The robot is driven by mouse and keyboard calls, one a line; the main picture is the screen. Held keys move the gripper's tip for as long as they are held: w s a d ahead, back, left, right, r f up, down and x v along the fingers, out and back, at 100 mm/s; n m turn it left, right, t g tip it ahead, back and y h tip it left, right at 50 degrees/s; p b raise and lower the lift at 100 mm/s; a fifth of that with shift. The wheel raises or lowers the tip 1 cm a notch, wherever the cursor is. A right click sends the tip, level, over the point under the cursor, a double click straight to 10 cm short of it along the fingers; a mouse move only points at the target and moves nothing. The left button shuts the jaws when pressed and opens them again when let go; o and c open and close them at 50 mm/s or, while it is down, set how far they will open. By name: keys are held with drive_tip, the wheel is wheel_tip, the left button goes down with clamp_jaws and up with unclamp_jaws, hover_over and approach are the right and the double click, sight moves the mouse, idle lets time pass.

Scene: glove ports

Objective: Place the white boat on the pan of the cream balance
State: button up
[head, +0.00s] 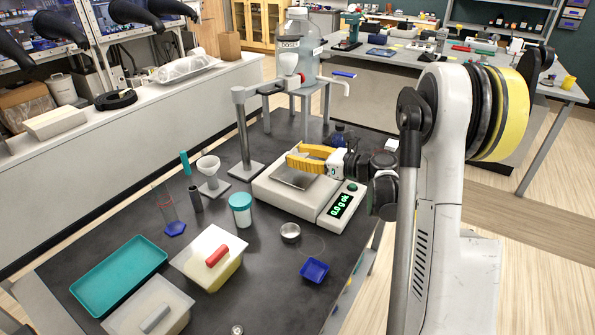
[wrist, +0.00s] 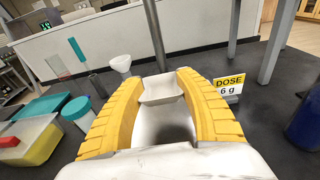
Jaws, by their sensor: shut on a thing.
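The cream balance (head: 305,195) stands on the dark bench, with a square metal pan (head: 293,179) and a green display that seems to read 0.0 g. My gripper (head: 297,158), with yellow fingers, is over the back part of the pan. In the wrist view my gripper (wrist: 160,82) is shut on the white boat (wrist: 160,90), a small pale tray between the fingertips. The boat is mostly hidden behind the fingers in the head view. Whether it touches the pan I cannot tell.
A stand (head: 242,135) and a large bottle (head: 298,45) on a frame rise behind the balance. A funnel (head: 208,166), a teal-lidded jar (head: 240,211), a metal dish (head: 290,232) and a blue tray (head: 314,270) stand around it. A "DOSE 6 g" sign (wrist: 229,87) shows at right.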

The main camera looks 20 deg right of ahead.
sight(298, 171)
drive_tip(key=shift+f+b, duration=0.95)
drive_tip(key=shift+f, duration=1.05)
drive_tip(key=shift+f, duration=0.2)
drive_tip(key=o, duration=0.7)
drive_tip(key=shift+c, duration=0.2)
drive_tip(key=shift+r, duration=0.1)
